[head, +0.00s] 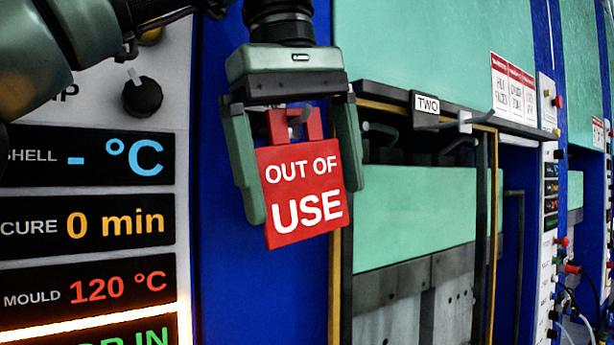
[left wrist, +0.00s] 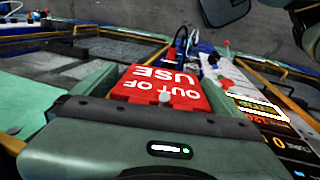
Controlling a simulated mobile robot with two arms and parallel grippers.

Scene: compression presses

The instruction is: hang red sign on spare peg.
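The red sign (head: 303,190), lettered OUT OF USE, is upright and slightly tilted in the head view, in front of the blue panel. My left gripper (head: 301,185) comes down from above, with one finger along each side edge of the sign and no clear gap. A small grey peg (head: 298,118) shows at the notch in the sign's top bracket; I cannot tell whether it bears the sign. Another light grey peg (head: 466,122) beside the TWO plate is bare. The left wrist view shows the sign (left wrist: 160,84) upside down between the fingers. My right gripper is not visible.
A control panel (head: 90,190) with a knob and lit displays stands close at left. Press two, with a green door (head: 415,215) and a dark frame, is at right. Another panel (head: 550,200) with cables stands further right. Bare blue panel shows below the sign.

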